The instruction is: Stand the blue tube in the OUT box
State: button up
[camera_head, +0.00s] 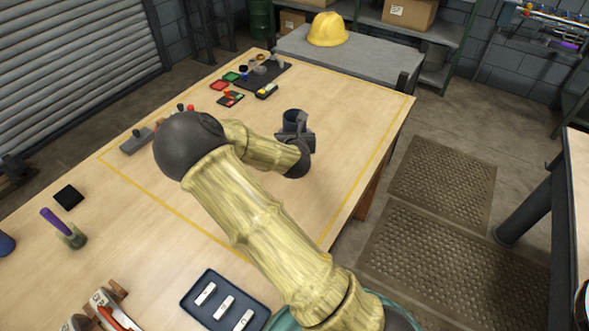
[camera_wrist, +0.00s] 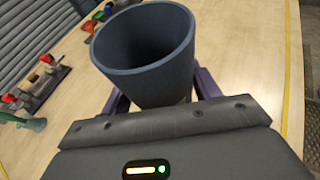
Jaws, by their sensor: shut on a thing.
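My gripper (camera_head: 297,140) is shut on a dark slate-blue tube (camera_head: 292,117), held upright over the far right half of the wooden table. In the wrist view the tube (camera_wrist: 145,50) is wide, with its round open mouth facing up and its inside empty as far as shows. The gripper's purple-grey fingers (camera_wrist: 160,100) lie on either side of its lower part. The tube's bottom is hidden, so I cannot tell whether it touches the table. No box marked OUT can be made out.
A dark blue tray (camera_head: 203,317) with several white pieces lies at the near edge. Wooden holders (camera_head: 118,290) stand left of it. A purple-handled tool stands in a small cup (camera_head: 75,238). Coloured small trays (camera_head: 219,86) are at the far end. The table's middle is clear.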

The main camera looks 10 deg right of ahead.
notch_tip(320, 180, down, 6)
jog(key=shift+r+p, duration=0.1)
jog(key=shift+p, duration=0.45)
jog(key=shift+a+f, duration=0.15)
jog(key=shift+f, duration=0.05)
jog(key=shift+s, duration=0.1)
jog(key=shift+d+f+p, duration=0.2)
jog(key=shift+f+p, duration=0.1)
jog(key=shift+f, duration=1.6)
